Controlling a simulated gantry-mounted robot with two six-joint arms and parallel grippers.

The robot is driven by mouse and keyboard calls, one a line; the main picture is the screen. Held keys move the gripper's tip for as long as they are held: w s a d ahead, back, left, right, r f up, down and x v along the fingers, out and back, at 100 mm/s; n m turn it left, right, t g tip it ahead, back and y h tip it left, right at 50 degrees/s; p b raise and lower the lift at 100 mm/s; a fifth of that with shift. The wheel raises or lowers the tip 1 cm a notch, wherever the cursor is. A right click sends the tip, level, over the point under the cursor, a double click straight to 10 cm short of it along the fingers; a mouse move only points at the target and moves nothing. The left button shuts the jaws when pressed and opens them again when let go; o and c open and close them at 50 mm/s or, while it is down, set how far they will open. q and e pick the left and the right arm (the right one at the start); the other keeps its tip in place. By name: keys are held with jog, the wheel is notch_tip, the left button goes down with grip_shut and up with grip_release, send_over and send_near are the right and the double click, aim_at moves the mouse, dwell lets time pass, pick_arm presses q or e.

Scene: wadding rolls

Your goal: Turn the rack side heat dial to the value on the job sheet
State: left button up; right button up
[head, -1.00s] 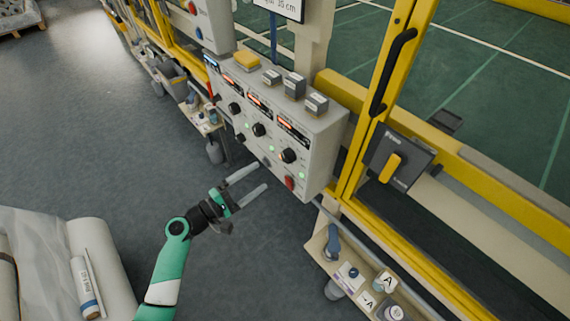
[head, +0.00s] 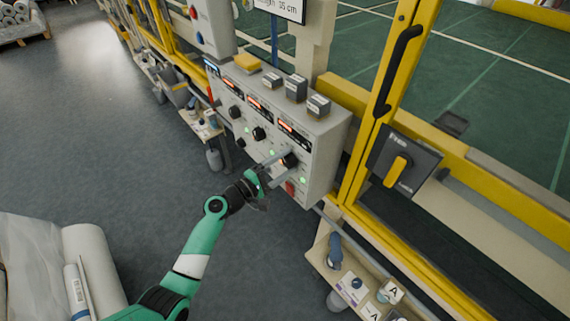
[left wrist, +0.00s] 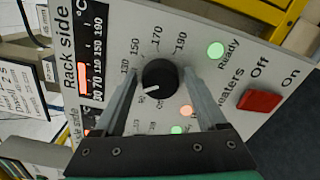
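The rack side heat dial is a round black knob (left wrist: 160,77) with a white pointer mark, on a pale panel printed "Rack side". Its mark points to the lower left, at the low end of the scale. In the head view the dial (head: 289,160) is the rightmost knob on the grey control box (head: 325,150). My left gripper (left wrist: 160,72) is open, with one finger on each side of the dial and a narrow gap showing at each side. It also shows at the box front in the head view (head: 287,165). My right gripper is not in view. I cannot identify the job sheet.
A red heaters switch (left wrist: 259,100) and a green ready lamp (left wrist: 215,50) sit close to the dial. A yellow frame (head: 350,190) stands right of the box. A small shelf with items (head: 350,280) is below. A sign (head: 280,8) hangs above, partly cut off.

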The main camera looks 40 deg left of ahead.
pick_arm(q)
jog(key=c, duration=1)
jog(key=shift+c, duration=0.2)
jog(key=m+b, duration=0.3)
jog(key=m, duration=0.1)
jog(key=shift+f, duration=0.2)
jog(key=shift+r+m+b, duration=0.1)
jog(key=shift+m+b, duration=0.85)
jog(key=shift+m, duration=0.45)
jog(key=o, duration=1.4)
jog(key=shift+c, duration=0.2)
